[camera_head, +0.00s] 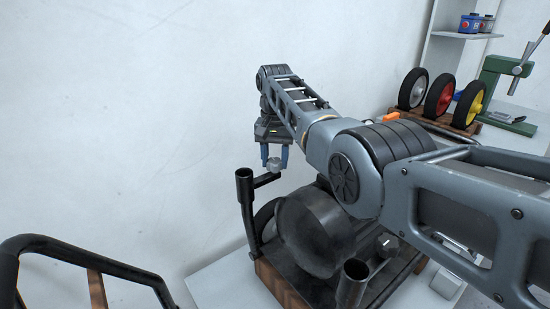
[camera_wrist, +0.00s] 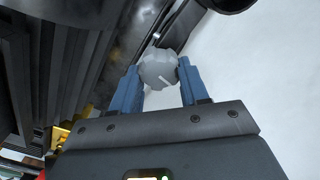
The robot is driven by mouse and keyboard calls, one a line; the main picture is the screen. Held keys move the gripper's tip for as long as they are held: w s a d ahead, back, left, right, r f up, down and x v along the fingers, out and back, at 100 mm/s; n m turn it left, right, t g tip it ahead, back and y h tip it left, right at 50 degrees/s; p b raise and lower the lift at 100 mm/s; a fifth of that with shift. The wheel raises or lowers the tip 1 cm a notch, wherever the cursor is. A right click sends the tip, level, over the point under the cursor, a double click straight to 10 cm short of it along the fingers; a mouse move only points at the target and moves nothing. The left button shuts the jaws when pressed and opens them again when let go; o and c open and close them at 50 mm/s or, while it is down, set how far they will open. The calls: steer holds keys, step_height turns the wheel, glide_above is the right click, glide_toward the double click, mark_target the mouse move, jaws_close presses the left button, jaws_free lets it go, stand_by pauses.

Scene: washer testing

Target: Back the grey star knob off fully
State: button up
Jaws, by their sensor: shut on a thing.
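The grey star knob (camera_wrist: 158,68) sits between the two blue fingers of my gripper (camera_wrist: 155,84) in the wrist view, with a pale line on its face. My gripper is shut on it. In the head view the knob (camera_head: 273,164) shows small below my gripper (camera_head: 274,158), beside a short black arm that joins a black upright tube (camera_head: 245,186). I cannot tell how far the knob is threaded on.
A dark round drum-like machine (camera_head: 315,232) on a wooden base stands on a white table (camera_head: 222,283). A second black tube (camera_head: 353,278) rises in front. Three wheels (camera_head: 438,95) stand in a rack at the right, near a green press (camera_head: 495,78). A white wall is behind.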

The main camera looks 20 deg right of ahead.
steer(key=n, duration=0.4)
steer(key=shift+w+a+n+p, duration=0.1)
steer(key=shift+n+p, duration=0.2)
steer(key=shift+n, duration=0.1)
steer(key=n, duration=0.5)
steer(key=shift+a+r, duration=0.1)
steer(key=n, duration=0.5)
steer(key=shift+a+n+p, duration=0.1)
steer(key=shift+n+p, duration=0.3)
steer(key=n, duration=0.4)
steer(key=shift+a, duration=0.1)
steer(key=shift+n, duration=0.3)
steer(key=o, duration=1.1)
steer(key=shift+s, duration=0.2)
steer(key=shift+c, duration=0.2)
